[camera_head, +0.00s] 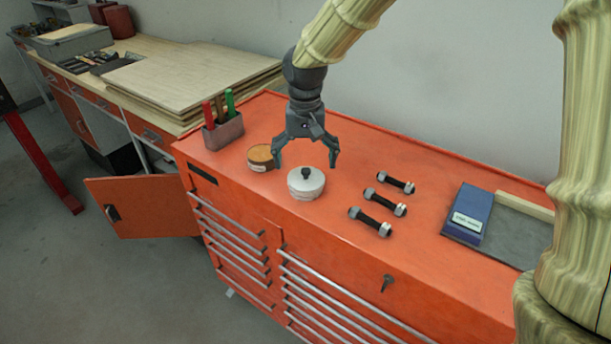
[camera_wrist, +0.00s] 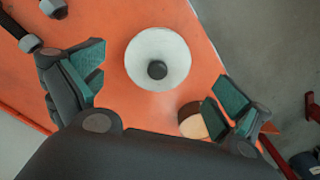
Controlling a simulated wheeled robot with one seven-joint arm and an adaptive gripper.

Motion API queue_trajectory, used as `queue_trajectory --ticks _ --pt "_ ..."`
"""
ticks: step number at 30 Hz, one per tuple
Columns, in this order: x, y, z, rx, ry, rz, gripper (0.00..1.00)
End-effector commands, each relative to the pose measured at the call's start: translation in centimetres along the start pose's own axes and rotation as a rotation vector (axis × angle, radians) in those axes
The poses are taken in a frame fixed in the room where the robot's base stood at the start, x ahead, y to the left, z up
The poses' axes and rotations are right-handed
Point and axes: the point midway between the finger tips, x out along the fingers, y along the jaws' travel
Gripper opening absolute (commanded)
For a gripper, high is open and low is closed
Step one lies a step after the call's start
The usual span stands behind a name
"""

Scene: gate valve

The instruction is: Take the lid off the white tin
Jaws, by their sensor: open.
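The white tin (camera_head: 306,190) stands upright on the orange tool chest. Its white lid (camera_head: 306,176) with a black knob (camera_head: 306,173) is on top. In the wrist view the lid (camera_wrist: 140,62) and its black knob (camera_wrist: 157,70) show from above, ahead of and between the two fingers. My gripper (camera_head: 306,166) is open and empty, with its fingers pointing down, above and slightly behind the tin. It appears clear of the lid. In the wrist view the gripper (camera_wrist: 160,92) shows both fingers spread with green pads.
A brown-topped round tin (camera_head: 261,157) stands close left, also near one finger in the wrist view (camera_wrist: 193,122). Several black-and-silver bolts (camera_head: 378,221) lie right. A pen holder (camera_head: 223,132) is behind left; a blue box (camera_head: 472,210) is far right. The chest top (camera_head: 270,215) is clear in front.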

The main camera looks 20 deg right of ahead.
Motion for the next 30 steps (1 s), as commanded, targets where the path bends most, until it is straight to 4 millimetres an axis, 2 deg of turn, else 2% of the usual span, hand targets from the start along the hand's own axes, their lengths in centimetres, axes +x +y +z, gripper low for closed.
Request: queue_trajectory --ticks 13,25,30 --pt "4.1 0.0 -0.3 -0.003 -0.001 0.000 1.00" --pt "4.9 -0.1 -0.3 -0.002 0.001 -0.001 1.00" --pt "4.9 -0.1 -0.3 -0.002 0.001 -0.001 0.69"
